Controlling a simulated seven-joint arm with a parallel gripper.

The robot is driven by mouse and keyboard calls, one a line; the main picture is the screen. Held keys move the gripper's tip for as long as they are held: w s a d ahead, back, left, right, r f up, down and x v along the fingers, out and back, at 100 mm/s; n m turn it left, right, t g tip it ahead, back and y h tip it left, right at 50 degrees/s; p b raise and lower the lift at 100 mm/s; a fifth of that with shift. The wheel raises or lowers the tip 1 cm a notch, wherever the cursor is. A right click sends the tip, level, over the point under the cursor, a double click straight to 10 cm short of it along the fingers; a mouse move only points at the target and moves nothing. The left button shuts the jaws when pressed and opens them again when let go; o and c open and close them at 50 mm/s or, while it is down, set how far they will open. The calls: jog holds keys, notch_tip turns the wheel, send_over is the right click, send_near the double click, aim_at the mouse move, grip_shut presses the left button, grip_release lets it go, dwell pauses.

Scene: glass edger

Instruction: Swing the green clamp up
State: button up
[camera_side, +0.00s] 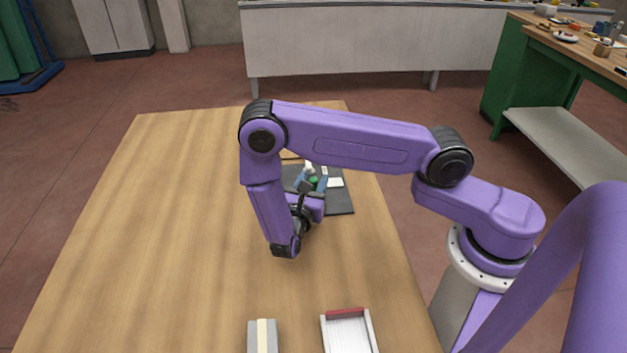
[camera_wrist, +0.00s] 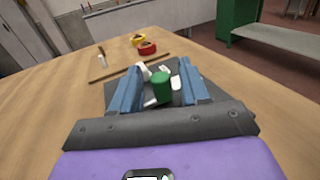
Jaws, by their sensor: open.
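The green clamp (camera_wrist: 161,86) shows as an upright green piece in the wrist view, between my blue fingers. In the side view only a small green spot of it (camera_side: 314,180) shows, the rest hidden by my arm and gripper. White parts (camera_wrist: 146,71) stand close around it, on a dark mat (camera_side: 340,202). My gripper (camera_wrist: 159,68) is open, one finger on each side of the green clamp in the picture. It also shows in the side view (camera_side: 312,183) over the mat. I cannot tell whether either finger touches the clamp.
A thin wooden rod (camera_wrist: 115,74), a red roll (camera_wrist: 147,48) and a yellow roll (camera_wrist: 137,40) lie beyond the mat. A white tray with a red end (camera_side: 348,335) and a grey block with a cream strip (camera_side: 262,338) sit at the near edge. The table's left side is clear.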

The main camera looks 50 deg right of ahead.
jog(key=shift+w+d, duration=0.15)
jog(key=shift+d, duration=0.25)
jog(key=shift+c, duration=0.3)
grip_shut()
